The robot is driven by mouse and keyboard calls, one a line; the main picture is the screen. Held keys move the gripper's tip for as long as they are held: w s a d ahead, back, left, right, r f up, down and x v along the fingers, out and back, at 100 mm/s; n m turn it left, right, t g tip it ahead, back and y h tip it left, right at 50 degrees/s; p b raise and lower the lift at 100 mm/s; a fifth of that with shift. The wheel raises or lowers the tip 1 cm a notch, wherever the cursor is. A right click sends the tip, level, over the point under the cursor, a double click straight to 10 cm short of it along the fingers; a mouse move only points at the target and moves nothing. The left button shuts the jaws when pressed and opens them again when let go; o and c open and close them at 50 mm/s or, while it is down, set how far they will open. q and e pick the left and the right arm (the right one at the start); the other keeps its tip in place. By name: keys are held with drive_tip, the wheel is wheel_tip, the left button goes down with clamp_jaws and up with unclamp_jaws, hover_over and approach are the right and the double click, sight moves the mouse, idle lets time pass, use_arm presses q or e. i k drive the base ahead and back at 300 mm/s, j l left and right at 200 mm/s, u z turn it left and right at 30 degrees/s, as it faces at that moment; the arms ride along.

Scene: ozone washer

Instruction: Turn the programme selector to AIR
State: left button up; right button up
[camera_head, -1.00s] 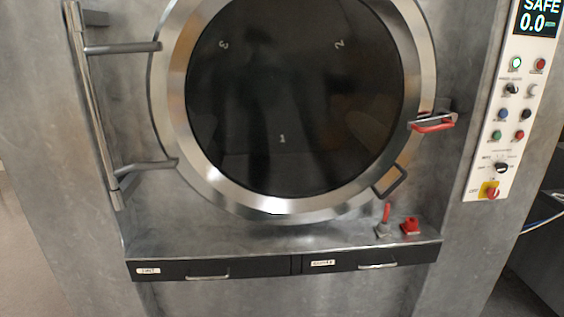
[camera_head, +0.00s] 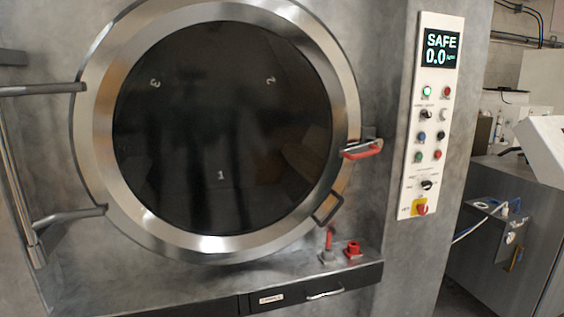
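The washer's control panel (camera_head: 432,115) is a tall white strip to the right of the round door. Its screen (camera_head: 441,48) reads SAFE 0.0. A black rotary knob (camera_head: 427,185) with small labels sits low on the panel, and another black knob (camera_head: 425,115) sits higher, under the green lit button. The labels are too small to read, so I cannot tell which knob is the programme selector or where it points. A red knob on a yellow plate (camera_head: 420,207) is at the panel's bottom. Neither of my grippers is in view.
The round door (camera_head: 220,130) is closed, with a red-handled latch (camera_head: 361,151) at its right. A ledge below holds a red lever (camera_head: 330,240) and a red block (camera_head: 352,248), above a drawer (camera_head: 330,292). A grey cabinet (camera_head: 540,230) with cables stands right.

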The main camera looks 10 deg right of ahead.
sight(427, 185)
drive_tip(key=z, duration=1.25)
